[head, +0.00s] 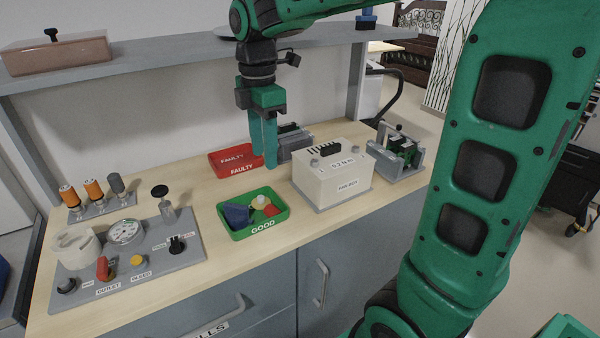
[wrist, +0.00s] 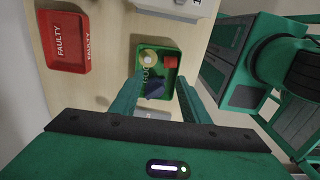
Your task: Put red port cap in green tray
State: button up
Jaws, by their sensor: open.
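The green tray (head: 238,235), labelled GOOD, sits on the bench near its front edge; it also shows in the wrist view (wrist: 140,58). A small red piece, which looks like the red port cap (head: 270,210), lies inside the tray at its right side, and it shows in the wrist view (wrist: 170,62). A blue piece (head: 236,214) and a yellowish round piece (head: 260,202) lie in the tray beside it. My gripper (head: 264,162) points down, open and empty, above the bench behind the tray. Its fingers are apart from the pieces.
A red FAULTY tray (head: 232,162) sits behind the green tray. A grey valve panel (head: 128,260) lies at left. A shelf (head: 170,58) spans above the bench.

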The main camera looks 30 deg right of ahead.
jog(key=s+d+f+m, duration=0.4)
jog(key=s+d+m, duration=0.4)
jog(key=s+m, duration=0.4)
jog(key=s+d+f+m, duration=0.5)
jog(key=s+d+m, duration=0.3)
jog(key=s+m, duration=0.4)
jog(key=shift+s+d+m, duration=0.15)
jog(key=shift+d+m, duration=0.2)
jog(key=shift+m, duration=0.05)
